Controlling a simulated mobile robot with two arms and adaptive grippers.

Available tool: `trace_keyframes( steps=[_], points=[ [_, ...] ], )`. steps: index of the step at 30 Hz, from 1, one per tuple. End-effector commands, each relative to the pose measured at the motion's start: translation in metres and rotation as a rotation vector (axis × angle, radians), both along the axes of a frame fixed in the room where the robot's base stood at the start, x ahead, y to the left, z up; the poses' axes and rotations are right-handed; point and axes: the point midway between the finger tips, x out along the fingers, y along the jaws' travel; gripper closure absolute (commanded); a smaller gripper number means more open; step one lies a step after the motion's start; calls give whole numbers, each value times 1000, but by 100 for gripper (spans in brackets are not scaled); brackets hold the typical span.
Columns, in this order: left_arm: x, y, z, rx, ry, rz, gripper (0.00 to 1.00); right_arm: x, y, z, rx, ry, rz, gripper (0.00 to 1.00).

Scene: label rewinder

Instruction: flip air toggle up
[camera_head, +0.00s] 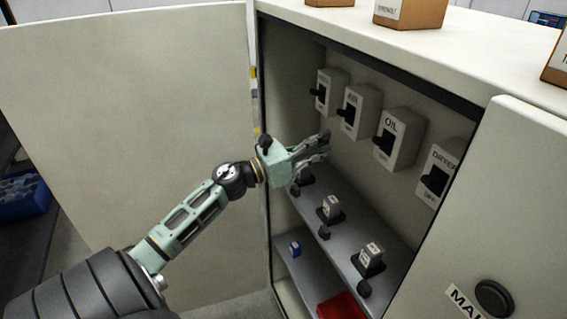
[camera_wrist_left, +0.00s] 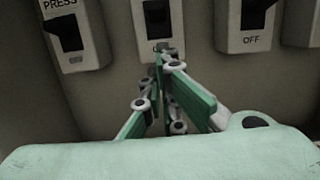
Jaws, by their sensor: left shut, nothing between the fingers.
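The AIR toggle box (camera_head: 365,103) is on the cabinet's back wall, second from the left, with a black lever (camera_head: 347,113) sticking out of its face. In the left wrist view its lower part (camera_wrist_left: 155,28) shows straight ahead, partly hidden by my fingers. My left gripper (camera_head: 324,146) is inside the cabinet, below and a little left of the AIR box in the head view. Its fingers (camera_wrist_left: 168,62) are shut and empty, with the tips near the box's lower edge; I cannot tell whether they touch it. My right gripper is not in view.
The PRESS toggle box (camera_wrist_left: 78,38) is left of AIR; the OIL box (camera_head: 405,137) and DRYER box (camera_head: 443,166) are right. Below, a shelf (camera_head: 347,248) holds small switches. Open doors stand left (camera_head: 130,130) and right (camera_head: 500,200). Cardboard boxes (camera_head: 405,12) sit on top.

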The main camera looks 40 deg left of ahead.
Motion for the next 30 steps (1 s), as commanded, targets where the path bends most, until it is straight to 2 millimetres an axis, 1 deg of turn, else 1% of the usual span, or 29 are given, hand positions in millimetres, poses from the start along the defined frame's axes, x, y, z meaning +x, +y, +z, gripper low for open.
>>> trace_keyframes(
  steps=[1,4,9,12,15,20,26,29,30],
  points=[
    [-5,3,-9,4,1,0,100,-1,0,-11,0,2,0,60],
    [-25,10,-6,5,4,-1,100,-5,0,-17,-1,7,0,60],
    [-55,23,-2,2,4,0,100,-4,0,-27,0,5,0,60],
    [-70,29,1,4,3,-2,100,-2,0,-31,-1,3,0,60],
    [-81,34,3,1,2,0,100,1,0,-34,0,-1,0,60],
    [-90,38,6,1,1,-1,100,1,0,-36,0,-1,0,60],
    [-92,39,7,1,1,-1,100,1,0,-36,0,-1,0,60],
    [-90,43,0,-33,16,9,100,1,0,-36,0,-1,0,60],
    [-89,49,-8,-73,34,20,100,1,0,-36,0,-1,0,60]
  ],
)
